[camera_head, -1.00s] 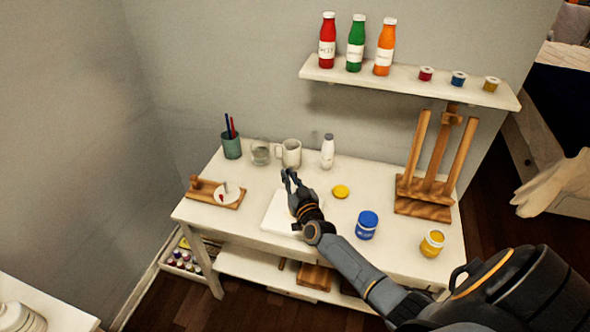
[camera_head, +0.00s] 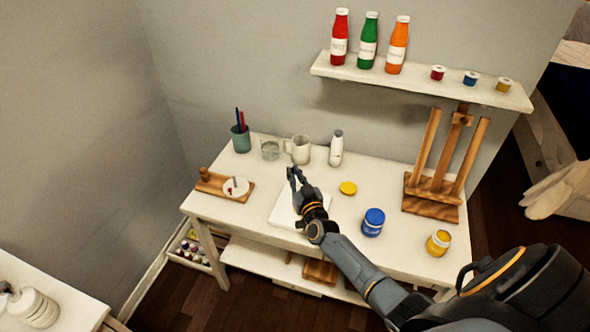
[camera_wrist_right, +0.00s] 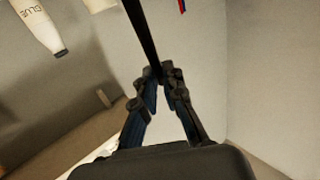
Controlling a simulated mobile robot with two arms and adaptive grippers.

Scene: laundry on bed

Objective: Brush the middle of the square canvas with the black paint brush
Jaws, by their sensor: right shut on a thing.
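The white square canvas (camera_head: 284,214) lies flat near the front of the white table, partly covered by my right gripper and arm. My right gripper (camera_head: 293,173) is over the canvas's back part in the head view. In the right wrist view its fingertips (camera_wrist_right: 160,76) are shut on a thin black stick, the black paint brush (camera_wrist_right: 143,32). The brush tip is not clear, and I cannot tell whether it touches the canvas. My left gripper is not in view.
A white mug (camera_head: 299,149), a glass (camera_head: 270,149), a green pen cup (camera_head: 240,139) and a glue bottle (camera_head: 336,150) stand at the back. A blue paint jar (camera_head: 373,222), yellow jar (camera_head: 438,242) and wooden easel (camera_head: 434,190) are right of the canvas.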

